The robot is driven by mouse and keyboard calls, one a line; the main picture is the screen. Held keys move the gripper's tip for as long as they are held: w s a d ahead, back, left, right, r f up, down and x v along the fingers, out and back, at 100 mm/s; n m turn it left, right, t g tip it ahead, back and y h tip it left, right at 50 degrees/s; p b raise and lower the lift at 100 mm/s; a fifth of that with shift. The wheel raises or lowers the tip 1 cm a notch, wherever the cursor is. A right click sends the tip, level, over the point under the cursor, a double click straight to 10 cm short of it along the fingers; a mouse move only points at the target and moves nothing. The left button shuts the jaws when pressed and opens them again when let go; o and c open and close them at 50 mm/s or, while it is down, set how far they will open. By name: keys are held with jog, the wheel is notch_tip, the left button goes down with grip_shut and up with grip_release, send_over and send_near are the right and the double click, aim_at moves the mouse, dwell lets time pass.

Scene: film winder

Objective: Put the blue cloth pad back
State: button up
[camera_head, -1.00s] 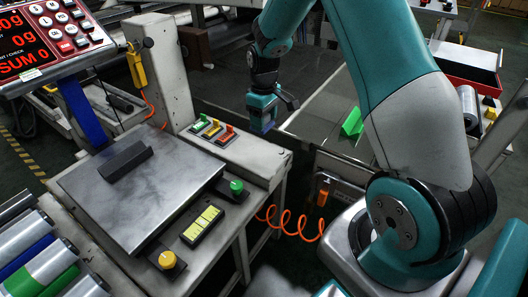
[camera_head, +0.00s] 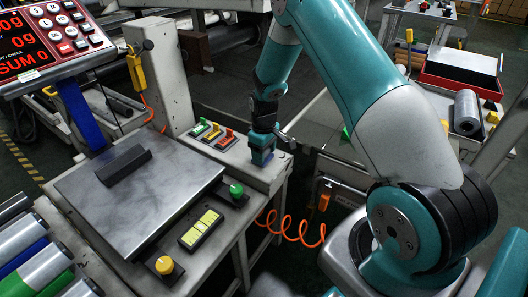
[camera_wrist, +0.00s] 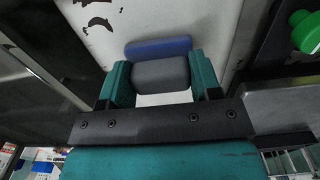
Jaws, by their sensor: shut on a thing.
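My gripper (camera_head: 262,157) points down at the right end of the pale machine ledge, beside the coloured switches. In the wrist view, my gripper (camera_wrist: 160,92) is shut on a dark grey block with a blue pad along its far side. The blue cloth pad (camera_wrist: 158,47) is close above the white, paint-chipped ledge (camera_wrist: 190,18). I cannot tell whether it touches the ledge. In the head view the pad shows only as a small blue patch under the fingers.
A steel plate (camera_head: 150,205) with a dark bar lies left of my gripper. Green, yellow and red switches (camera_head: 212,134) are close by on the ledge. A green knob (camera_head: 236,190) stands in front. An orange coiled cord (camera_head: 290,232) hangs below the ledge's right side.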

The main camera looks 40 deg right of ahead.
jog(key=shift+f, duration=0.15)
jog(key=o, duration=0.8)
